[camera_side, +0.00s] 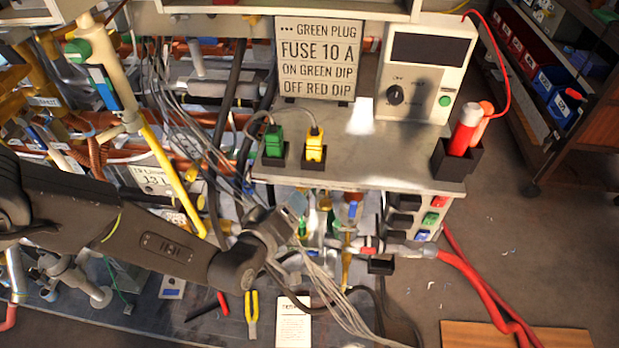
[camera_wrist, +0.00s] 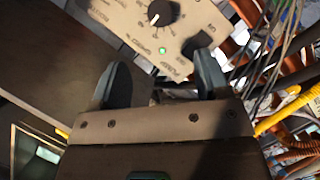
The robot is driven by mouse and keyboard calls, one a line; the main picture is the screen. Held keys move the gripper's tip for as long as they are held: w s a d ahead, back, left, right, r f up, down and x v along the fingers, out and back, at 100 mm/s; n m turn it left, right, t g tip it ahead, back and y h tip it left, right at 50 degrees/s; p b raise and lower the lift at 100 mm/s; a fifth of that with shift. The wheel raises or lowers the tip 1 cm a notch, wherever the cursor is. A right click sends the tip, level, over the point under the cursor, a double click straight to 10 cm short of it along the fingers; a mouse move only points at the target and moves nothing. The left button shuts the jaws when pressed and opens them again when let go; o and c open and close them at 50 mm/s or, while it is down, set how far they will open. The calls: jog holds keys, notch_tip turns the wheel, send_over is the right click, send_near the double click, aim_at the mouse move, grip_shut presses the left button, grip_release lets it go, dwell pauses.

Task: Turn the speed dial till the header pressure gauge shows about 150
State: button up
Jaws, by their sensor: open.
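In the wrist view, a beige pump panel (camera_wrist: 120,18) carries a black knob (camera_wrist: 162,13) with a white pointer mark, at the top edge. The printing near it is inverted and looks like SPEED, so I take this knob as the speed dial. A lit green light (camera_wrist: 162,50) sits below it. My gripper (camera_wrist: 162,62) is open and empty, its two dark fingers apart and pointing at the panel, short of the knob. In the side view my gripper (camera_side: 290,208) is among cables below the metal shelf, and its fingers are hard to make out. I cannot identify the header pressure gauge in either view.
A metal shelf (camera_side: 400,160) holds a green plug (camera_side: 273,140), a yellow plug (camera_side: 314,146), a sign (camera_side: 317,60) and a control box (camera_side: 425,60) with another knob and a dark display. Loose grey cables (camera_side: 335,305) hang near my gripper. Pipes crowd the left.

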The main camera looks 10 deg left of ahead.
jog(key=x, duration=1.2)
jog(key=shift+s, duration=0.1)
jog(key=c, duration=0.9)
jog(key=shift+d+r+m+g+y, duration=0.15)
jog(key=shift+m+g+y, duration=0.1)
jog(key=shift+m+y, duration=1.05)
jog(key=shift+d+m+g+y, duration=0.1)
jog(key=shift+m+g+y, duration=0.15)
jog(key=shift+m+y, duration=1.05)
jog(key=shift+m+h, duration=0.5)
jog(key=shift+m, duration=0.1)
